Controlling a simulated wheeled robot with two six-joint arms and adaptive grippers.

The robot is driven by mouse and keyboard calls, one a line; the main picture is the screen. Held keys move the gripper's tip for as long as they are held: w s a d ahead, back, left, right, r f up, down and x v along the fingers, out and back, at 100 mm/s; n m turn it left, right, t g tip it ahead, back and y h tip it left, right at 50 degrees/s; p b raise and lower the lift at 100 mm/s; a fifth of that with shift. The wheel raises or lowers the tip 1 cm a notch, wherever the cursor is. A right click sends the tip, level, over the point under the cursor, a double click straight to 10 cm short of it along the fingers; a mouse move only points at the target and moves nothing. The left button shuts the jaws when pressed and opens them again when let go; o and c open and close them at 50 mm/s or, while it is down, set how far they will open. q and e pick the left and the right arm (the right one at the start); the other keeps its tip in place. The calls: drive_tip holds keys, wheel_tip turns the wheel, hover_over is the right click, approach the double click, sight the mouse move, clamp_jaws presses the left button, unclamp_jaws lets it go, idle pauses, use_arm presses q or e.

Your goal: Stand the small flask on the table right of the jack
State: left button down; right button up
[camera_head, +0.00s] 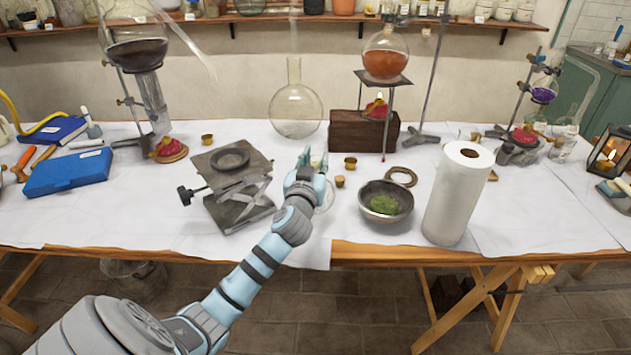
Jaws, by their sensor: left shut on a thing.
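The lab jack (236,211) stands left of centre on the white-covered table, with a dark ring (230,158) on its top plate. My left gripper (313,160) is just right of the jack, shut on the small flask. Of the small flask (326,196) only a faint clear glass outline shows beside my wrist, low over or on the table. The rest is hidden behind my gripper, and I cannot tell whether its base touches the cloth. My right gripper is not in view.
A cork (340,181) and a small brass cup (350,163) lie right of my gripper. A bowl of green herb (385,202) and a paper roll (457,195) stand further right. A large round flask (295,108) stands behind. The front edge is clear.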

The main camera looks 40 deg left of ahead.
use_arm(q)
wheel_tip(320, 180, down, 4)
drive_tip(key=shift+f+b, duration=0.1)
drive_tip(key=shift+b, duration=0.6)
drive_tip(key=c, duration=1.3)
unclamp_jaws()
drive_tip(key=shift+r, duration=0.25)
drive_tip(key=v, duration=1.2)
drive_tip(key=shift+f+p, duration=0.1)
drive_tip(key=shift+p, duration=0.3)
